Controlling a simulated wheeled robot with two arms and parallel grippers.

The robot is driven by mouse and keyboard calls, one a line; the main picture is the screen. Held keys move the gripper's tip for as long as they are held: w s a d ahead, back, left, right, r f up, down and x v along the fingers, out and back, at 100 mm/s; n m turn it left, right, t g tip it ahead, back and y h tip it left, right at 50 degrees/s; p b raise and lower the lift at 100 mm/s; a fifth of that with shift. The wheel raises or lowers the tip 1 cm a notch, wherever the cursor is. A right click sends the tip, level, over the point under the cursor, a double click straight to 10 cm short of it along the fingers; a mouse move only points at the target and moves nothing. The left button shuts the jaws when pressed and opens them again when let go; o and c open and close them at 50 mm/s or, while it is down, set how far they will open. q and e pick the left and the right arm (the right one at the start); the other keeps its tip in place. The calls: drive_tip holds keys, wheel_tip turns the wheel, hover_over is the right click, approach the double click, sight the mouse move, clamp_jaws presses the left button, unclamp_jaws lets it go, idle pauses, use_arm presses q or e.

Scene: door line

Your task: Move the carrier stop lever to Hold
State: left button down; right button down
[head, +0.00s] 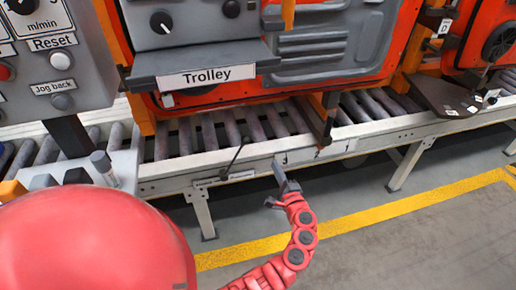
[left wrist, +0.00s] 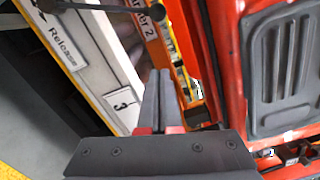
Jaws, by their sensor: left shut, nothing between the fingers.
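The carrier stop lever (head: 236,156) is a thin dark rod on the front rail of the roller conveyor, slanting up to the right from its pivot. In the left wrist view the lever (left wrist: 100,7) crosses the top edge and ends in a dark round knob. A label reading "Release" (left wrist: 64,42) is on the rail below it; I cannot read a Hold label. My left gripper (head: 278,170) is shut and empty, in front of the rail, right of the lever and apart from it. Its closed fingers show in the left wrist view (left wrist: 158,88). My right gripper is not in view.
The conveyor's pale rail (head: 350,139) runs across the scene on legs. Orange door carriers hang above the rollers. A grey box labelled "Trolley" (head: 206,77) juts out above the lever. A button panel (head: 60,60) stands at the left. The floor in front is free.

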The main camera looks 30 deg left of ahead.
sight(249, 142)
use_arm(q)
drive_tip(key=w+a+r+p, duration=0.1)
drive_tip(key=w+a, duration=0.2)
drive_tip(key=a, duration=0.8)
drive_tip(key=shift+w+r+p, duration=0.15)
drive_tip(key=shift+w+p, duration=0.2)
drive_tip(key=shift+w, duration=0.05)
drive_tip(key=shift+s+a+r+n, duration=0.65)
drive_tip(key=shift+s+r+n, duration=0.1)
drive_tip(key=shift+s, duration=0.1)
drive_tip(key=s+a+r+n+b, duration=0.1)
drive_tip(key=s+a+n+b, duration=0.4)
drive_tip(key=s+a+n, duration=0.5)
drive_tip(key=s+a, duration=0.1)
drive_tip(key=s, duration=0.3)
drive_tip(key=shift+a+h, duration=0.3)
drive_tip(key=shift+a, duration=0.1)
